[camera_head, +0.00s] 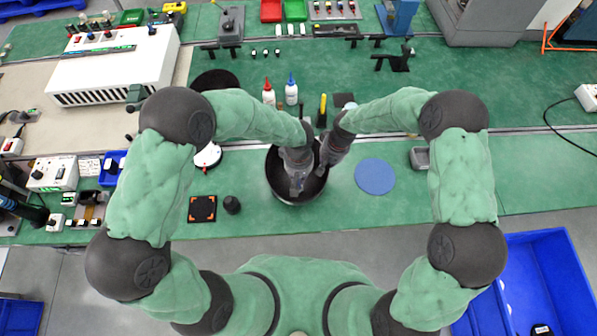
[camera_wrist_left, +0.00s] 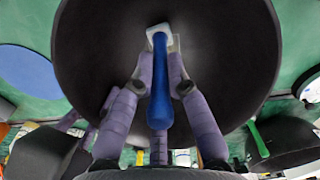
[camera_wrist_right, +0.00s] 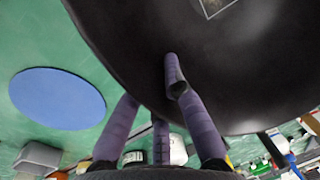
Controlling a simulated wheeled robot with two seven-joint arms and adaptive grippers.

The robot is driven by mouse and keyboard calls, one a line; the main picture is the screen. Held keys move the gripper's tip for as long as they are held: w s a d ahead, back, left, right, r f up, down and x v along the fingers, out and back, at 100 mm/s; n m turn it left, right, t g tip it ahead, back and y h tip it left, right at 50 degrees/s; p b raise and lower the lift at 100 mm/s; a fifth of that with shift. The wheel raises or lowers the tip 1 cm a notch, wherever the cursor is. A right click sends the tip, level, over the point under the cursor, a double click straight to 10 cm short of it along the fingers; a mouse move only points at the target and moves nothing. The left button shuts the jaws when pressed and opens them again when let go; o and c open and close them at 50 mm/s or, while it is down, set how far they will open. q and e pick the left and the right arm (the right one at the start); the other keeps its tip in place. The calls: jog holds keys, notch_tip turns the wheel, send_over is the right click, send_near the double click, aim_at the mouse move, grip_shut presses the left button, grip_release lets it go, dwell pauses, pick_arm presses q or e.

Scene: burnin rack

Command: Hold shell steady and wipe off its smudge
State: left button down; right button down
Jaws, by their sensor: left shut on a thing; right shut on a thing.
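The shell is a dark round bowl (camera_head: 279,183) on the green bench in the head view. It fills much of the left wrist view (camera_wrist_left: 95,50) and right wrist view (camera_wrist_right: 240,85). My left gripper (camera_head: 297,184) is over the bowl, shut on a blue-handled wiper (camera_wrist_left: 160,85). The wiper's white pad (camera_wrist_left: 158,34) is against or close over the bowl's inside; contact cannot be told. My right gripper (camera_wrist_right: 175,90) is shut on the bowl's rim. A greyish, light-edged patch (camera_wrist_right: 215,8) shows inside the bowl at the right wrist view's top edge; I cannot tell if it is the smudge.
A flat blue disc (camera_head: 375,177) lies right of the bowl, with a small grey tray (camera_head: 419,158) beyond it. An orange-marked black square (camera_head: 202,208) and black cylinder (camera_head: 232,204) stand to the left. Red-capped (camera_head: 268,93) and blue-capped (camera_head: 291,91) bottles stand behind.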

pick_arm(q)
jog(key=shift+s+f, duration=0.1)
jog(key=shift+f, duration=0.4)
jog(key=shift+w+a+r, duration=0.1)
jog(key=shift+w, duration=4.1)
jog(key=shift+s+r, duration=0.2)
jog(key=shift+s, duration=1.9)
jog(key=shift+s+r, duration=0.2)
jog(key=shift+s, duration=1.9)
jog(key=shift+a, duration=0.2)
jog(key=shift+w+a, duration=0.55)
jog(key=shift+w, duration=3.65)
jog(key=shift+s+d, duration=0.2)
jog(key=shift+s, duration=1.25)
jog(key=shift+s+d, duration=0.25)
jog(key=shift+s, duration=1.15)
jog(key=shift+s+d, duration=0.2)
jog(key=shift+s, duration=1.25)
jog(key=shift+f, duration=0.25)
notch_tip(320, 180, up, 2)
jog(key=shift+w+r, duration=0.1)
jog(key=shift+w, duration=0.05)
jog(key=shift+r, duration=2.4)
